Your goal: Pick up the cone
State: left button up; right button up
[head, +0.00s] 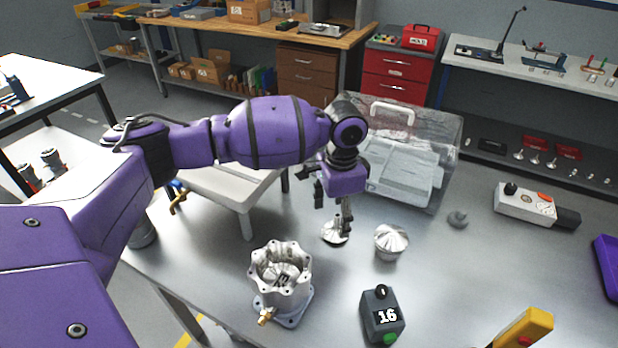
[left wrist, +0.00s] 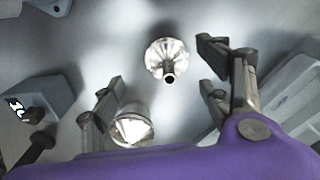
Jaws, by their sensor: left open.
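A shiny flared metal cone with a narrow stem (head: 332,236) stands on the grey table, below my left gripper. It also shows in the left wrist view (left wrist: 166,56), its stem end facing the camera. A second metal part with a pointed conical top (head: 391,241) stands to its right; the left wrist view shows it too (left wrist: 132,127). I cannot tell for certain which one the task calls the cone. My left gripper (head: 345,217) is open, pointing down, with nothing held. In the left wrist view its fingers spread around the stemmed cone's sides, apart from it. My right gripper is not in view.
A machined housing (head: 281,280) stands at the front left. A clear case (head: 410,150) stands close behind the gripper. A grey control box (head: 525,204) is at right. Open table lies right of the pointed part.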

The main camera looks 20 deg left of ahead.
aim_at(336, 232)
pick_arm(q)
jog(key=f, duration=0.4)
jog(key=w+f, duration=0.1)
jog(key=f, duration=0.1)
jog(key=shift+d, duration=0.1)
jog(key=shift+r, duration=0.1)
jog(key=c, duration=1.3)
